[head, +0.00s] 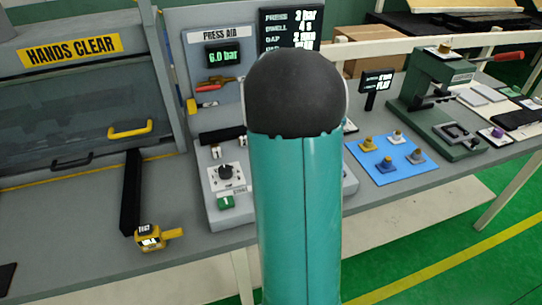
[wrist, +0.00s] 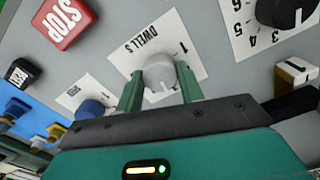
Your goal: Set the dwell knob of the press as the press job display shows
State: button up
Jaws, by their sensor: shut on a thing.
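The job display (head: 290,28) stands at the top middle of the head view. It reads 3 bar for press, 4 s for dwell and what looks like 2 mm for gap; its lower part is hidden by my arm. The grey dwell knob (wrist: 158,74) is in the wrist view, on a white plate (wrist: 128,58) marked DWELL S. My gripper (wrist: 158,85) is shut on this knob, one green finger on each side. A 1 shows on the plate at the knob's upper right; the other scale marks are hidden. In the head view my arm hides the gripper and the dwell knob.
A black knob (wrist: 288,12) with a number scale and a white switch (wrist: 296,72) are to the right in the wrist view. A red STOP button (wrist: 66,20) and a blue knob (wrist: 90,110) are to the left.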

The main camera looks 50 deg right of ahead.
jog(key=m, duration=0.4)
jog(key=shift+m, duration=0.3)
jog(key=shift+r+m, duration=0.1)
jog(key=shift+m, duration=1.5)
jog(key=o, duration=1)
notch_tip(320, 180, up, 14)
jog(key=shift+f, duration=0.15)
